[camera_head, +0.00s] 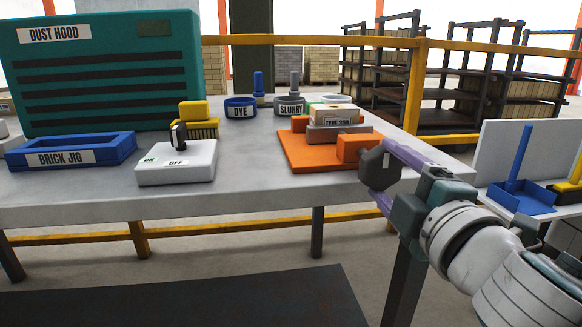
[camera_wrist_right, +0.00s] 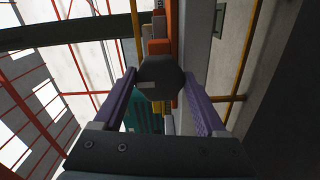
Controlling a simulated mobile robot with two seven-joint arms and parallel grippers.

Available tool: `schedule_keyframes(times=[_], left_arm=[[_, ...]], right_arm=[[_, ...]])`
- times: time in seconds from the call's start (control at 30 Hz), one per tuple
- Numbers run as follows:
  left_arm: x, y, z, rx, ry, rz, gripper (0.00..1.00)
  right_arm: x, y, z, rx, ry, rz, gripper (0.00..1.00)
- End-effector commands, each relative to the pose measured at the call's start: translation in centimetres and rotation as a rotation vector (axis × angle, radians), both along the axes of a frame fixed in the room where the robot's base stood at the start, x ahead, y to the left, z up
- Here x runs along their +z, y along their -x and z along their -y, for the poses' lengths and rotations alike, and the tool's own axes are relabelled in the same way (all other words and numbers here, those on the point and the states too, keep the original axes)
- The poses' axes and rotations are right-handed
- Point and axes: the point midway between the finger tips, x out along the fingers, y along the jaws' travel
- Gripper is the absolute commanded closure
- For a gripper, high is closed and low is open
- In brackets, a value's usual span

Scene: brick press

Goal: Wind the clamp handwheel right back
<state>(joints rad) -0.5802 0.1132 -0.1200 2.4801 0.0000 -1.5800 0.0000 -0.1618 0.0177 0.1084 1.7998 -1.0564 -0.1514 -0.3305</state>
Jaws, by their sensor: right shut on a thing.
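The dark grey, many-sided clamp handwheel (camera_head: 374,168) is at the right front of the orange clamp (camera_head: 300,160), beside its front orange block (camera_head: 354,149). A small light mark shows on the wheel. My right gripper (camera_head: 386,172) is shut on the wheel, its purple fingers on either side of it. In the right wrist view the handwheel (camera_wrist_right: 160,77) sits between both fingertips. A pale brick labelled TYPE 350 (camera_head: 332,114) lies on a grey block (camera_head: 336,132) in the clamp. The wheel's screw is hidden. My left gripper is out of view.
The grey table (camera_head: 90,205) also holds a switch box (camera_head: 176,163), a blue brick jig (camera_head: 72,150), a dust hood (camera_head: 105,70), a yellow brush (camera_head: 195,122) and DYE (camera_head: 240,107) and SLURRY (camera_head: 290,106) pots. A blue dustpan (camera_head: 520,198) stands at right.

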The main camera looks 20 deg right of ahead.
Motion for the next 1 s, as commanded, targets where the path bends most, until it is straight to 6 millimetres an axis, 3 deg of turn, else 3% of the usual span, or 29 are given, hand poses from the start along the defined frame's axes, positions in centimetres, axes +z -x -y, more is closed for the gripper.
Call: schedule_keyframes(times=[0.37,0.4,0.6,0.87,1.0], left_arm=[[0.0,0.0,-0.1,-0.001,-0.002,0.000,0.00],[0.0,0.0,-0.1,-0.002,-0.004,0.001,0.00],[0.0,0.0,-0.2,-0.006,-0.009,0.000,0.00],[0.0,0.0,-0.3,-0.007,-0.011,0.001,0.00],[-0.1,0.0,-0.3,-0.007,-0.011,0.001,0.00]], right_arm=[[0.1,0.0,0.0,0.001,0.010,-0.001,0.82],[0.1,0.0,0.0,0.001,0.010,-0.001,0.23],[0.0,0.0,0.0,0.001,0.008,-0.001,0.00],[0.0,0.1,0.0,0.000,0.006,-0.001,0.00],[-0.1,1.3,-0.3,0.000,0.005,-0.003,0.00]])
